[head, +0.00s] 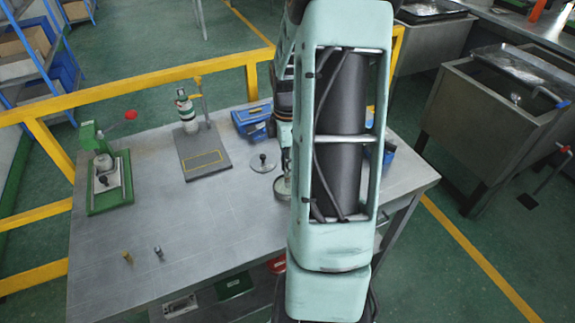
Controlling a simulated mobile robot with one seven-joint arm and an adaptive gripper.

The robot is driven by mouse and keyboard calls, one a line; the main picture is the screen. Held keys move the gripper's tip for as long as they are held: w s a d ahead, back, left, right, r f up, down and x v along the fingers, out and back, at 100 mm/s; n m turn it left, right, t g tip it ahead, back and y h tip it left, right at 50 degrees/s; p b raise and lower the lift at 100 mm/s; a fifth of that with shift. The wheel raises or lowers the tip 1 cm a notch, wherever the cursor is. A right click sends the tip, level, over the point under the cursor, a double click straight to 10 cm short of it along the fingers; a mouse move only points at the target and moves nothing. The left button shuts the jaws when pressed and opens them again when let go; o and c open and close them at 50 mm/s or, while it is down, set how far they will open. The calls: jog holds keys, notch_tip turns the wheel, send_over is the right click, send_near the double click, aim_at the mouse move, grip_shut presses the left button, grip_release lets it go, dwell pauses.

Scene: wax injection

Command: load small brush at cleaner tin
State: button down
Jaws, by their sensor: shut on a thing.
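My arm fills the middle of the head view and runs out over the grey steel table (200,230). My gripper is hidden behind my arm, so I cannot see its fingers or what is between them. A small round metal tin (281,188) shows only in part at the left edge of my arm; it looks like the cleaner tin. A round metal lid (262,164) with a dark knob lies flat on the table to its left. I cannot make out the small brush.
A green press (105,180) stands at the table's left. A stand with a grey base plate (204,152) is at the back, beside blue bins (252,118). Two small pegs stand front left. A yellow rail (160,88) runs behind. The table's front middle is clear.

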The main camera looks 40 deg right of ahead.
jog(key=shift+r+p, duration=2.85)
jog(key=shift+r, duration=0.65)
jog(key=w+a+m, duration=0.2)
jog(key=a+m, duration=0.4)
jog(key=a, duration=0.6)
jog(key=w+a+m, duration=0.3)
jog(key=a+m, duration=0.4)
jog(key=a, duration=0.5)
jog(key=shift+w+a+f, duration=0.15)
jog(key=shift+w+f, duration=0.05)
jog(key=shift+w, duration=0.15)
